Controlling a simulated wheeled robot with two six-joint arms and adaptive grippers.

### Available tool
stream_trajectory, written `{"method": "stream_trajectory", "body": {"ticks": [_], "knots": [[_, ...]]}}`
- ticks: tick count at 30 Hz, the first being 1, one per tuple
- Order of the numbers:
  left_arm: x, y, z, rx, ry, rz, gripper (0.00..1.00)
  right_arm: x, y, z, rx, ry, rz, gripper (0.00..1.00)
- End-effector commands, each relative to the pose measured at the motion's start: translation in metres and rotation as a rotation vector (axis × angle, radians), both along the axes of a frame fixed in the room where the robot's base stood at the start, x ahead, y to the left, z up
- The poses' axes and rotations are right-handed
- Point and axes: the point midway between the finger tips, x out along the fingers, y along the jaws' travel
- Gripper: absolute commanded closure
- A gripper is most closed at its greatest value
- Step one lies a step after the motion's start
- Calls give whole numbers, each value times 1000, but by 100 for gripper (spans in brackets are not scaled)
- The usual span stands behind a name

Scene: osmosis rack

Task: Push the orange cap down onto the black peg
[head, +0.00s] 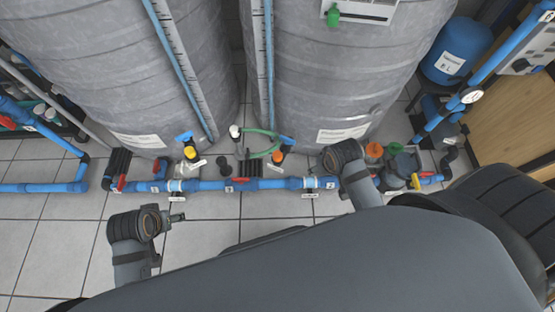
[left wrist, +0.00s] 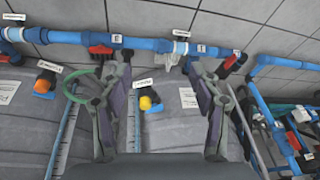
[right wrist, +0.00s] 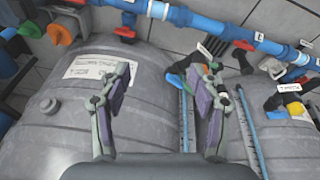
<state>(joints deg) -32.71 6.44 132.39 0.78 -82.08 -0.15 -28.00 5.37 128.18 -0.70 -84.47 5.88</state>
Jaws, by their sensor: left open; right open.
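An orange cap (head: 278,157) sits at the blue pipe run in front of the grey tanks, beside a white label. It also shows in the left wrist view (left wrist: 42,86), left of my left gripper's fingers. In the right wrist view the orange cap (right wrist: 203,69) is partly behind the right-hand finger. I cannot clearly make out the black peg or how the cap sits on it. My left gripper (left wrist: 157,68) is open and empty, apart from the cap. My right gripper (right wrist: 163,75) is open, with nothing visibly held; its fingers are not clear in the head view.
A yellow cap (head: 190,152) and a white cap (head: 235,131) stand nearby. The blue pipe (head: 210,185) with red handles runs across the front. Tall grey tanks (head: 320,70) stand behind. Floor (head: 60,230) is clear at front left.

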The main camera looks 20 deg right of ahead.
Motion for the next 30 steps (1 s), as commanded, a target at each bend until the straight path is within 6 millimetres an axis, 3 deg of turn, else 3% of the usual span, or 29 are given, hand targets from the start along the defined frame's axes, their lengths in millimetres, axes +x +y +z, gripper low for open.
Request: {"method": "stream_trajectory", "body": {"ticks": [5,11,21,25,30], "knots": [[-9,-12,3,-40,-28,-15,37,35,7,-15,79,21,-287,37],[-14,-23,-12,-86,-48,-17,37,78,24,-40,157,70,-588,37],[-26,-39,-50,-170,-84,-2,37,158,86,-62,239,172,-1084,37],[-29,-42,-57,-187,-96,5,37,171,102,-61,240,191,-1185,37],[-29,-43,-59,-190,-99,7,37,173,104,-61,239,194,-1208,37]]}}
